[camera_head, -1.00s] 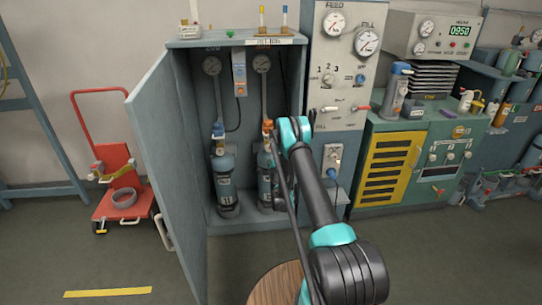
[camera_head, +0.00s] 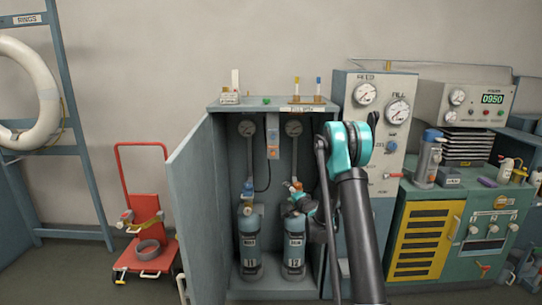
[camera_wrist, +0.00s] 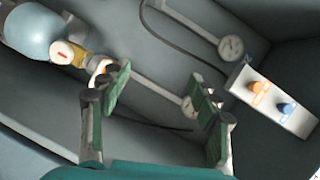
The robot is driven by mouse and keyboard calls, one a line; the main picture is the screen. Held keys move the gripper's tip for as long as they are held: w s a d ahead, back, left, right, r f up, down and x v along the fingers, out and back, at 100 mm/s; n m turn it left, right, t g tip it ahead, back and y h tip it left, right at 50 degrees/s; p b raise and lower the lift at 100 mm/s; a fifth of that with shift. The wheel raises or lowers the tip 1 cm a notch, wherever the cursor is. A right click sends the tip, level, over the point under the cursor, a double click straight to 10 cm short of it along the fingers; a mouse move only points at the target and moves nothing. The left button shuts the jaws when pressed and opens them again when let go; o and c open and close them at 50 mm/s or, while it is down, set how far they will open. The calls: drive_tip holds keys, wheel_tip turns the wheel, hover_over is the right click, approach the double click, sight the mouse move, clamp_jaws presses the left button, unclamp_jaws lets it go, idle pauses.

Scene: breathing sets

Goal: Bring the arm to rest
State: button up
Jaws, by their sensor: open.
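My arm rises in the right half of the head view and bends at a teal elbow. My gripper (camera_head: 302,204) is small and partly hidden at the valve level of the cylinder marked 12 (camera_head: 294,248), inside the open cabinet (camera_head: 196,215). In the wrist view, the two green-padded fingers (camera_wrist: 163,95) are apart with nothing held between them. A pale blue cylinder (camera_wrist: 35,30) with a yellow collar and an orange-tipped valve (camera_wrist: 103,68) lies left of the fingers. The valve is close to the left finger; I cannot tell if they touch.
Cylinder 11 (camera_head: 249,245) stands left of cylinder 12. The cabinet door is open to the left. A gauge panel (camera_head: 375,110) and a green bench (camera_head: 465,225) are on the right. A red trolley (camera_head: 150,225) is left. A switch box (camera_wrist: 272,98) is right of the fingers.

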drive_tip(key=s+r+n+g, duration=0.3)
drive_tip(key=s+n, duration=0.1)
drive_tip(key=s, duration=0.7)
drive_tip(key=s+r+n+g, duration=0.2)
drive_tip(key=s+n+g, duration=0.1)
drive_tip(key=s, duration=0.9)
drive_tip(key=s+d+f+n+g+h, duration=0.1)
drive_tip(key=s+d+f, duration=0.1)
drive_tip(key=s, duration=0.8)
drive_tip(key=s+d+f+n+g+h, duration=0.1)
drive_tip(key=s+d+f+g+h, duration=0.1)
drive_tip(key=s+d, duration=0.3)
drive_tip(key=s+d+f+n+g+h, duration=0.1)
drive_tip(key=s+d+f+h, duration=0.1)
drive_tip(key=s, duration=1.2)
drive_tip(key=shift+s+d+f+n+g, duration=0.25)
drive_tip(key=shift+s+d+n+g, duration=0.15)
drive_tip(key=shift+d, duration=0.3)
drive_tip(key=shift+w, duration=0.1)
